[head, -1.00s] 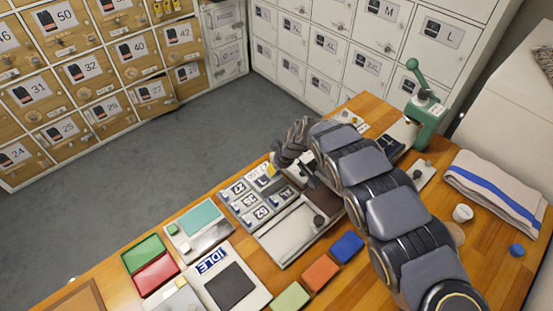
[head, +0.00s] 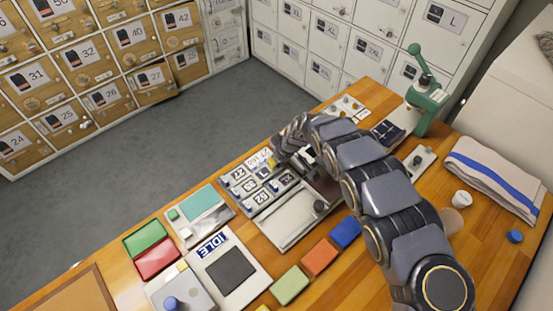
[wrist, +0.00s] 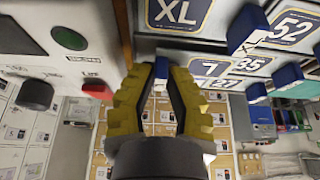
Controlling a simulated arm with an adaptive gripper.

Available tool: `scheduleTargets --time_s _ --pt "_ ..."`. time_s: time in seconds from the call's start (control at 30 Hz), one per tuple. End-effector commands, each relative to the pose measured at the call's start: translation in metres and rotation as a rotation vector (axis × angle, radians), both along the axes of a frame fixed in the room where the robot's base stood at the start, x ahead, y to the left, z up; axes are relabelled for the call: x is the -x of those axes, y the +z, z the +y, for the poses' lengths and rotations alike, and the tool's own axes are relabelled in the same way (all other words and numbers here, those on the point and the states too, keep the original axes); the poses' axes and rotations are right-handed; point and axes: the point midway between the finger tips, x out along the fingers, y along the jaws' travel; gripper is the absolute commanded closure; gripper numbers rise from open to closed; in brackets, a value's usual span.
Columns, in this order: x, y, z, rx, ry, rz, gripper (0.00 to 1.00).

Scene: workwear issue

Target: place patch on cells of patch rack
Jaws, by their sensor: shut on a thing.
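The patch rack (head: 226,184) lies on the wooden bench, with dark numbered and lettered patches in its cells. In the wrist view I read patches marked XL (wrist: 180,12), 52 (wrist: 293,27) and 35 (wrist: 249,64), with blue tabs beside some of them. My gripper (wrist: 160,82) has yellow fingers closed around a small blue piece (wrist: 161,68), apparently the tab of a patch; its face is mostly hidden. In the head view my gripper is at the rack's far right side, largely covered by my own arm. I cannot tell whether the held patch touches a cell.
A grey tray (head: 290,222) adjoins the rack. Blue (head: 346,232), orange (head: 319,257) and green (head: 290,285) blocks lie in front of it. A panel marked IDLE (head: 232,275) is at left. A green press (head: 427,105) and folded towel (head: 492,178) are at right.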

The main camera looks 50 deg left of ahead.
Motion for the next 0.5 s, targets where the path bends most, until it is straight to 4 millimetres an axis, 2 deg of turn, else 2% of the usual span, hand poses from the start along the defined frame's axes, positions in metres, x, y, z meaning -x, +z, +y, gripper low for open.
scheduleTargets --time_s 0.27,0.3,0.33,0.37,0.5 --pt "-0.0003 -0.0056 -0.0001 0.0 -0.001 0.0 1.0" --pt "-0.0004 -0.0054 0.0 0.0 -0.001 0.0 0.78" --pt "-0.0005 -0.0053 0.0 0.0 -0.001 -0.001 0.65" --pt "-0.0005 -0.0052 -0.0001 0.0 -0.001 -0.001 0.61" --pt "-0.0005 -0.0052 -0.0001 0.0 -0.001 -0.001 0.61"
